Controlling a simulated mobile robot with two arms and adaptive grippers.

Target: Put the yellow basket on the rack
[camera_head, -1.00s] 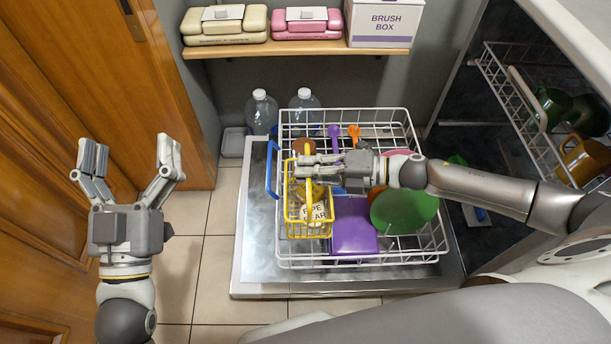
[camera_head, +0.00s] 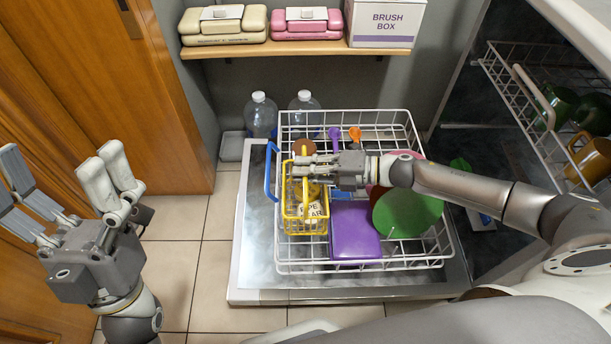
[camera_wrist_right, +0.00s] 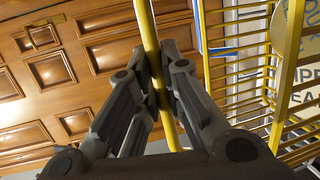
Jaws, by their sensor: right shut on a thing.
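The yellow basket (camera_head: 290,226) is at the left side of the white wire rack (camera_head: 400,264) in the head view. It holds a round lettered item. My right gripper (camera_head: 302,168) is over the basket. In the right wrist view its fingers (camera_wrist_right: 158,85) are shut around the yellow handle bar, with the basket's wire side (camera_wrist_right: 285,60) to the right. The head view does not settle whether the basket rests on the rack or hangs just above it. My left gripper (camera_head: 65,190) is empty, fingers spread, left of the rack.
The rack stands on the open dishwasher door (camera_head: 255,285) with a purple container (camera_head: 354,232), a green plate (camera_head: 405,215) and utensils. Two bottles (camera_head: 261,115) stand behind. An upper rack (camera_head: 515,85) is at right. Tiled floor (camera_head: 215,260) is clear at left.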

